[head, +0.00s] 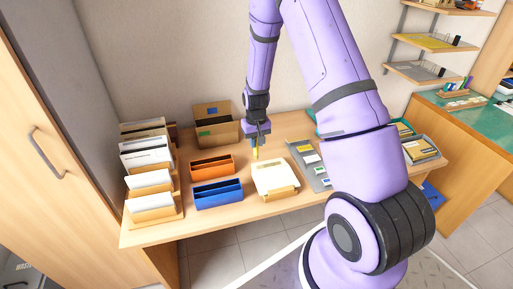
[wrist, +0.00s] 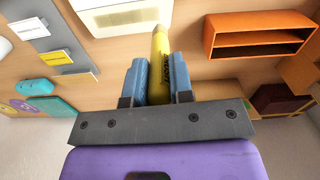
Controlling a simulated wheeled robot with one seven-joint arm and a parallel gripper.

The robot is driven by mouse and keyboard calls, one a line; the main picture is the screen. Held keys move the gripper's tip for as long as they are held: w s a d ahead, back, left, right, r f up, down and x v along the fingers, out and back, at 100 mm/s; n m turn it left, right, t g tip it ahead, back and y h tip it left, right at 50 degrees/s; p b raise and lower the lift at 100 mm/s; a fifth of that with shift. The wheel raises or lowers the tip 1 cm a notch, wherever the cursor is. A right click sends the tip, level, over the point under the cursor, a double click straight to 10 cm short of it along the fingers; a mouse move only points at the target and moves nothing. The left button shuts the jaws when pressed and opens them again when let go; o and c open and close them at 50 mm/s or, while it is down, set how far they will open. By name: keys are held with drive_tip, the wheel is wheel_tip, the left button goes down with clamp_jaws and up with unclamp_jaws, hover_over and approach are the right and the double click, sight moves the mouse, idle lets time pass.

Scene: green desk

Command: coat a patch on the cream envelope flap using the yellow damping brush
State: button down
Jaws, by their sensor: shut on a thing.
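My gripper (wrist: 159,82) is shut on the yellow damping brush (wrist: 161,45), which sits between the two blue-grey fingers in the wrist view. In the head view the yellow brush (head: 256,153) points down from my gripper (head: 256,142), just behind the cream envelope. The cream envelope (head: 273,177) lies on a wooden stand on the desk, and its near edge rests at a wooden lip. In the wrist view part of the cream envelope (wrist: 115,20) shows to the left of the brush tip. I cannot tell whether the tip touches anything.
An orange tray (head: 211,166) and a blue tray (head: 217,193) stand left of the envelope. Wooden racks of envelopes (head: 150,179) stand at the far left. A cardboard box (head: 214,125) is at the back. A grey board with colored labels (head: 308,160) lies to the right.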

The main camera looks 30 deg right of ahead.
drive_tip(key=shift+r, duration=1.5)
